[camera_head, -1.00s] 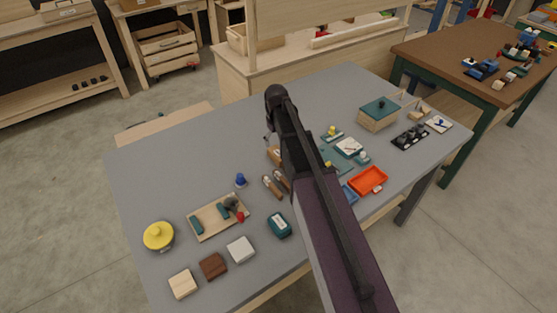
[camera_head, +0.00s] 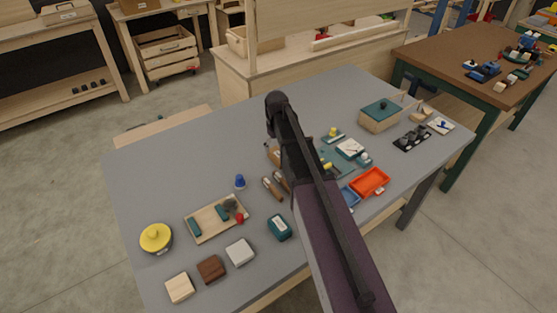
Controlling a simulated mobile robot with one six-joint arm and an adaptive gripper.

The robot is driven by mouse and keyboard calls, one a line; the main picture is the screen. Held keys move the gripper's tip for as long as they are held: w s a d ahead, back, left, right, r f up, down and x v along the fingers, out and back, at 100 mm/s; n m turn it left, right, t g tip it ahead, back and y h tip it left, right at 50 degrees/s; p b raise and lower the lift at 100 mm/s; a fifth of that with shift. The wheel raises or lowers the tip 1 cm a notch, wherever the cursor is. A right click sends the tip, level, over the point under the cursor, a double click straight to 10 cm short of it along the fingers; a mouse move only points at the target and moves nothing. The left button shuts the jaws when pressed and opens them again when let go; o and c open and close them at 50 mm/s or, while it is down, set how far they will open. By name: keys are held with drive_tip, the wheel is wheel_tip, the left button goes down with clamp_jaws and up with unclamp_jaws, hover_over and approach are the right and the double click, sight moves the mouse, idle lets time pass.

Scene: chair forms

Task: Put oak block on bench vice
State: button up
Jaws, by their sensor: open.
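The oak block looks to be the pale wooden block (camera_head: 180,288) at the table's front left corner. It lies flat, beside a dark brown block. I cannot tell for sure which thing is the bench vice. A blue device (camera_head: 483,71) on the far brown table may be it, but it is too small to make out. My dark arm crosses the middle of the view, over the grey table. My gripper is not visible; the arm hides what lies behind it. Nothing of mine is seen near the pale block.
The grey table (camera_head: 150,190) also holds a brown block (camera_head: 211,269), a white block (camera_head: 240,252), a yellow lidded pot (camera_head: 156,238), a wooden tray (camera_head: 211,234), a teal item (camera_head: 279,227) and an orange tray (camera_head: 370,182). Its left rear is clear. The brown table (camera_head: 440,52) stands apart.

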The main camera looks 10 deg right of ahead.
sight(277, 153)
drive_tip(key=shift+f+b, duration=1.5)
drive_tip(key=shift+f, duration=0.3)
drive_tip(key=c, duration=1.3)
drive_tip(key=shift+r, duration=0.15)
wheel_tip(277, 153, up, 3)
drive_tip(key=p, duration=0.3)
drive_tip(key=shift+r+p, duration=0.15)
drive_tip(key=shift+p, duration=0.2)
drive_tip(key=s, duration=0.5)
drive_tip(key=s+d+r+p, duration=0.1)
drive_tip(key=s, duration=1)
drive_tip(key=shift+d+r, duration=0.2)
drive_tip(key=shift+d, duration=0.15)
drive_tip(key=shift+r+p, duration=0.15)
drive_tip(key=shift+p, duration=0.15)
